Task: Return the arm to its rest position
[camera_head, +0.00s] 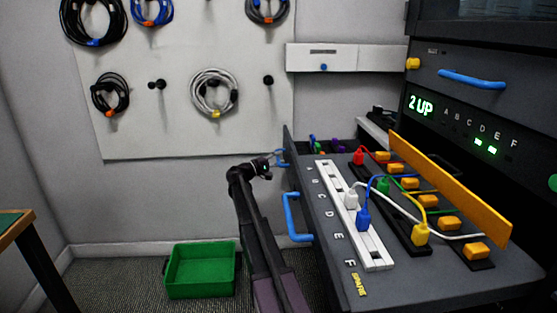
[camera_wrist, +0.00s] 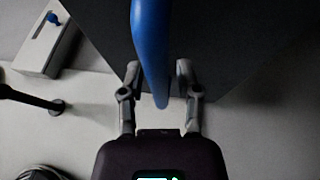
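My gripper (camera_head: 272,162) is at the end of my dark arm, beside the small blue handle (camera_head: 284,157) of the back drawer (camera_head: 292,145). In the wrist view my gripper's two fingers (camera_wrist: 158,72) are spread apart. A blue handle (camera_wrist: 151,45) runs between them with a gap on each side. Nothing is clamped. The drawer's dark front (camera_wrist: 215,35) lies beyond the fingertips. In the head view my arm reaches up from the bottom centre, bent at the wrist.
A nearer blue handle (camera_head: 294,218) and the cable-covered bench (camera_head: 440,287) are right of my arm. A green bin (camera_head: 201,290) is on the floor to the left. Cable coils hang on a white wall panel (camera_head: 180,130). A table edge (camera_head: 18,228) is far left.

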